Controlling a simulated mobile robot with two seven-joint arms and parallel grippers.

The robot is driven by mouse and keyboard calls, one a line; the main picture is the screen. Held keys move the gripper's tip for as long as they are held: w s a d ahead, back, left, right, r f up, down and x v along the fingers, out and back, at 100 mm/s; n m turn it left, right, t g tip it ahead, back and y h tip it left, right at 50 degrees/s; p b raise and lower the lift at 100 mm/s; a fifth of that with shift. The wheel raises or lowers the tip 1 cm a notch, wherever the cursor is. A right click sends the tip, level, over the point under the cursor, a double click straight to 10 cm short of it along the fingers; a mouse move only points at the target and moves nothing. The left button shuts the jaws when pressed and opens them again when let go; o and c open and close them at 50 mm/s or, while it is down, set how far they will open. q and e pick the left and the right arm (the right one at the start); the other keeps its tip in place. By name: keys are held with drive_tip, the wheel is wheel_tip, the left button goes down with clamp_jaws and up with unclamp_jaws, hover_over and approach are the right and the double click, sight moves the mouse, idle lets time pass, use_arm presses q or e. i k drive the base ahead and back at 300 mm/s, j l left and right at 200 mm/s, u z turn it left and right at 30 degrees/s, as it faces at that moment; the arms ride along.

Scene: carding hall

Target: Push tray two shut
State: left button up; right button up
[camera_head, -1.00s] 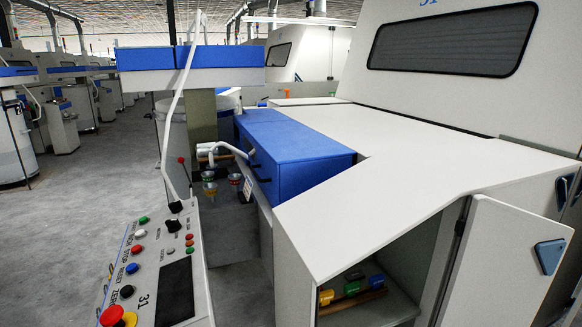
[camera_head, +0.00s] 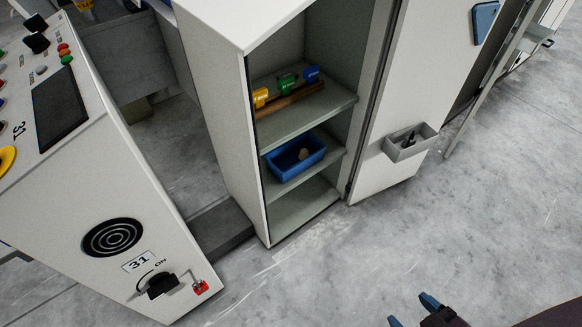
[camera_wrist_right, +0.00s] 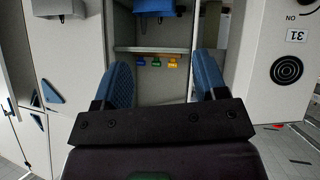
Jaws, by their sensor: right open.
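No tray marked two can be read in these views. An open cabinet (camera_head: 258,165) holds shelves; the middle shelf carries a blue open bin (camera_head: 296,158) with a small brownish thing in it. The bin shows partly at the top of the right wrist view (camera_wrist_right: 154,6), cut off by the frame. A small grey tray (camera_head: 411,145) is fixed on the open cabinet door and holds a dark item. My right gripper (camera_head: 411,311) is open and empty, in front of the cabinet and apart from it. Its blue fingers also show in the wrist view (camera_wrist_right: 160,80). My left gripper is out of view.
The upper shelf holds yellow, green and blue tagged items (camera_head: 287,82). The cabinet door (camera_head: 385,175) stands open to the right. The grey floor (camera_head: 330,270) before the cabinet is clear.

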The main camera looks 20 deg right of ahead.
sight(536, 36)
drive_tip(key=z, duration=1.9)
drive_tip(key=k+l, duration=0.05)
